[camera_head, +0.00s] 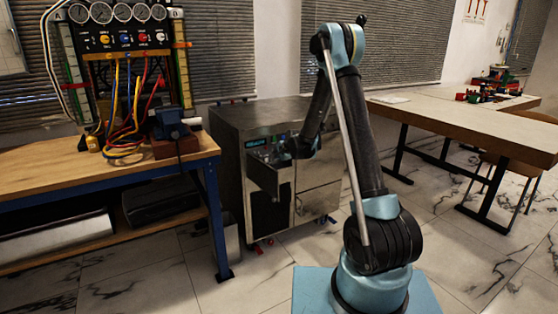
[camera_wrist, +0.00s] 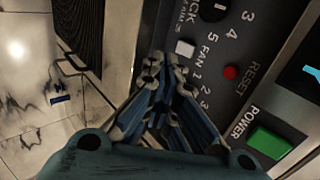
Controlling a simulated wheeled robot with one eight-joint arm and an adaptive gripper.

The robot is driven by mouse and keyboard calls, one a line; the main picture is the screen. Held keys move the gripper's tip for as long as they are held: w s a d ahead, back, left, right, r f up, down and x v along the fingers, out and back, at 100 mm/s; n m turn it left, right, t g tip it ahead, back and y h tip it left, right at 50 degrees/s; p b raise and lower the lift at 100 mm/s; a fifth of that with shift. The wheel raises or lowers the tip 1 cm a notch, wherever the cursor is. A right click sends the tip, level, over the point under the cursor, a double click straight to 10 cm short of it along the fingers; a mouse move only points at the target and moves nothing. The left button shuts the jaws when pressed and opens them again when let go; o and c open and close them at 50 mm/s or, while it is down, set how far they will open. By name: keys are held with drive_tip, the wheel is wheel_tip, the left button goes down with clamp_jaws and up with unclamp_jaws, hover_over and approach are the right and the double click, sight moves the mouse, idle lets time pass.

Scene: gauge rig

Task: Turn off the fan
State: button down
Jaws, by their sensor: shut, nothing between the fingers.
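The control panel (camera_wrist: 228,75) fills the right of the wrist view, with a FAN label and the marks 1, 2, 3. The fan control beside those marks is not clearly visible; my fingers cover part of that area. A small white square piece (camera_wrist: 185,47) shows just beyond my fingertips, near the FAN label; I cannot tell what it is. My gripper (camera_wrist: 164,66) is shut and empty, its tips close together in front of the panel. I cannot tell whether they touch it. In the head view my gripper (camera_head: 291,149) is at the front of the metal cabinet (camera_head: 227,130).
A red RESET button (camera_wrist: 231,72), a green POWER switch (camera_wrist: 269,143) and a black knob (camera_wrist: 214,8) are close to my fingers. A workbench (camera_head: 100,190) with gauges stands left of the cabinet, a table (camera_head: 460,125) to the right. Marble floor lies between.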

sight(266, 160)
drive_tip(key=w+a+f, duration=0.2)
drive_tip(key=w, duration=0.1)
drive_tip(key=shift+w+a+f, duration=0.15)
drive_tip(key=shift+w, duration=0.05)
drive_tip(key=shift+w+a+f, duration=0.2)
drive_tip(key=shift+w+a, duration=0.3)
drive_tip(key=shift+w, duration=0.25)
